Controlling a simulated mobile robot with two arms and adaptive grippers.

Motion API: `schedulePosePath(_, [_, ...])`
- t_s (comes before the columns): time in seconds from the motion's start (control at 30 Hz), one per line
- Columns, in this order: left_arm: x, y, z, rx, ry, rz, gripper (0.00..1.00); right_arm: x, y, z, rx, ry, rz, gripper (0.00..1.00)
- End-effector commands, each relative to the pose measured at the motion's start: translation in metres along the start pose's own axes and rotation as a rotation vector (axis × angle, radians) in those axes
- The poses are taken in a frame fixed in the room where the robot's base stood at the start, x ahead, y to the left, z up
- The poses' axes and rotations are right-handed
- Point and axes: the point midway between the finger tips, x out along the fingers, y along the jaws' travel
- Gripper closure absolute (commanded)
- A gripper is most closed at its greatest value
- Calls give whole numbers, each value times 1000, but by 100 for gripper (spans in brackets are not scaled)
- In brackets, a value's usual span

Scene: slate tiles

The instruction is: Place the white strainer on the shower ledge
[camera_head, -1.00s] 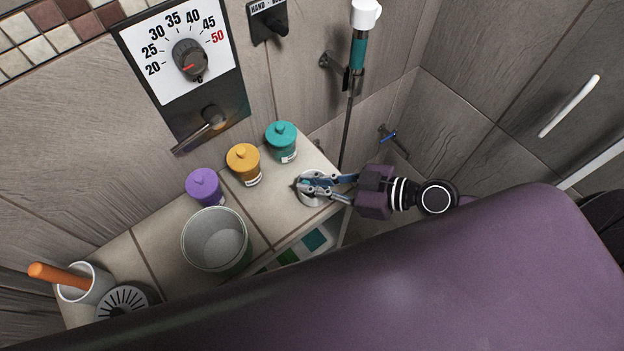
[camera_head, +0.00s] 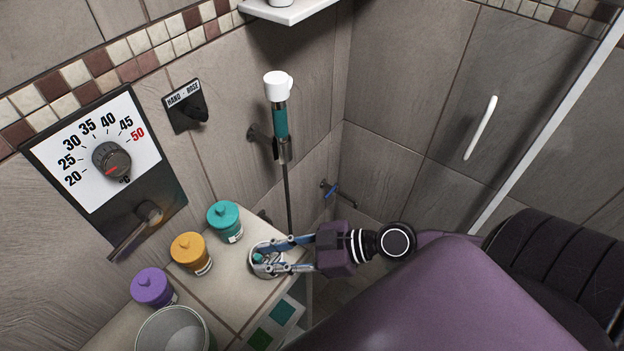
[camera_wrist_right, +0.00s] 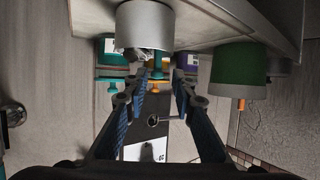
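A pale, round, cup-like piece (camera_head: 264,262), seemingly the white strainer, stands on the stone ledge (camera_head: 222,292) near its right end. My right gripper (camera_head: 260,257) is low over this piece, with its two fingers spread apart. In the right wrist view a light grey cylinder (camera_wrist_right: 145,27), seemingly the same piece, stands just beyond the fingertips (camera_wrist_right: 164,82), which have a gap between them. The fingers hide part of the piece in the head view. My left gripper is not in view.
Teal (camera_head: 225,222), orange (camera_head: 190,253) and purple (camera_head: 152,287) jars line the ledge by the wall. A grey bucket (camera_head: 172,332) stands in front. The hand shower (camera_head: 280,120) hangs behind my gripper. A white corner shelf (camera_head: 290,10) is above.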

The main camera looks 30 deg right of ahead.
Motion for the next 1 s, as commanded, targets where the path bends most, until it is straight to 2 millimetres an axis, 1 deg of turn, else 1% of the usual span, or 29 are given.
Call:
schedulePosePath(0.03, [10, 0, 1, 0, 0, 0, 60, -5, -1, 6, -2, -4, -3, 76])
schedulePosePath(0.1, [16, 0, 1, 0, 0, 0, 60, -13, -3, 6, -2, -4, -8, 76])
schedulePosePath(0.37, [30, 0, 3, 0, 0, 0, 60, -34, -1, 5, 4, -2, -2, 76])
schedulePosePath(0.53, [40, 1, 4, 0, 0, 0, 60, -45, -3, 4, 0, -1, -8, 76])
schedulePosePath(0.6, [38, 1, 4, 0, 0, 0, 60, -51, -2, 1, 5, 3, -4, 76])
schedulePosePath(1.0, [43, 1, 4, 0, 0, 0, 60, -86, 0, 0, 3, 5, -2, 76])
